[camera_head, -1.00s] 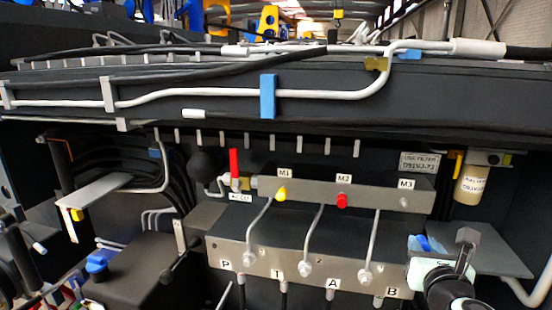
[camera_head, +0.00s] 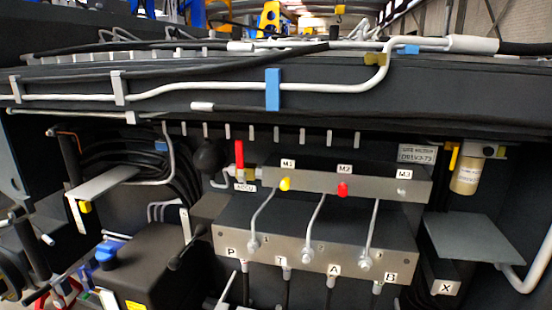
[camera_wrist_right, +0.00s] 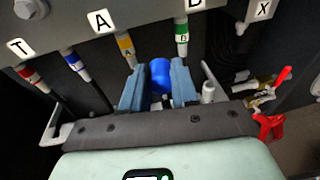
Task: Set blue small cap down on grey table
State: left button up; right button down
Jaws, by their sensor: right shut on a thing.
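The blue small cap (camera_wrist_right: 160,75) is between the two blue-grey fingers of my right gripper (camera_wrist_right: 158,66) in the right wrist view. The gripper is shut on it, and the fingers hide the cap's sides. The hoses and the lettered plate show beyond the cap. A flat grey table (camera_head: 475,238) is at the right in the head view, with a bare top. It cannot be made out in the right wrist view. My right gripper is not in the head view now. My left gripper is in neither view.
The valve block (camera_head: 310,240) with ports and hoses stands left of the grey table. A filter (camera_head: 466,174) hangs above the table, and a pale pipe (camera_head: 520,282) runs below its right side. Another grey shelf (camera_head: 105,184) is at the left.

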jog(key=shift+n+y, duration=0.4)
jog(key=shift+y, duration=0.1)
jog(key=a+f, duration=0.1)
jog(key=s+a+f, duration=0.1)
jog(key=a+f, duration=0.1)
jog(key=shift+s+a, duration=0.15)
